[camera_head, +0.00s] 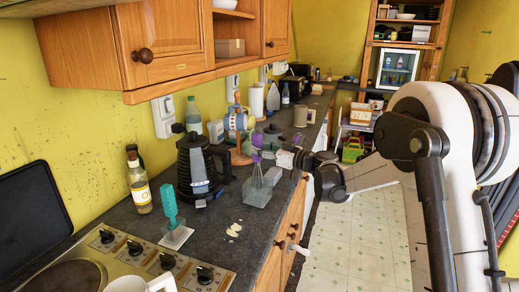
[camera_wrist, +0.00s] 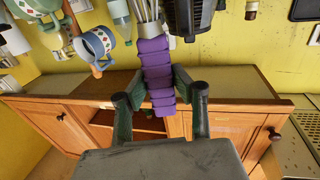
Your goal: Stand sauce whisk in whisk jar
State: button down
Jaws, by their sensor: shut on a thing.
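The sauce whisk has a ribbed purple handle (camera_head: 256,141) and thin wires; it stands roughly upright with its wires down. My gripper (camera_head: 266,149) is shut on the purple handle from the right. In the wrist view the two fingers of my gripper (camera_wrist: 160,86) press either side of the handle of the whisk (camera_wrist: 157,62), and its wires point toward the top edge. The whisk jar (camera_head: 257,195), a squarish see-through grey container, stands on the counter below the handle. The wires overlap the jar's upper part; I cannot tell whether they are inside it or in front.
A black coffee pot (camera_head: 199,170) stands left of the jar. A mug rack (camera_head: 240,157) with a patterned mug (camera_head: 236,120) is behind. A teal brush (camera_head: 168,205) stands on a white base at front left. Pale pieces (camera_head: 234,230) lie near the counter's front edge.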

jog(key=shift+f, duration=0.3)
jog(key=c, duration=1.4)
grip_release()
jog(key=shift+o, duration=0.2)
jog(key=v, duration=1.2)
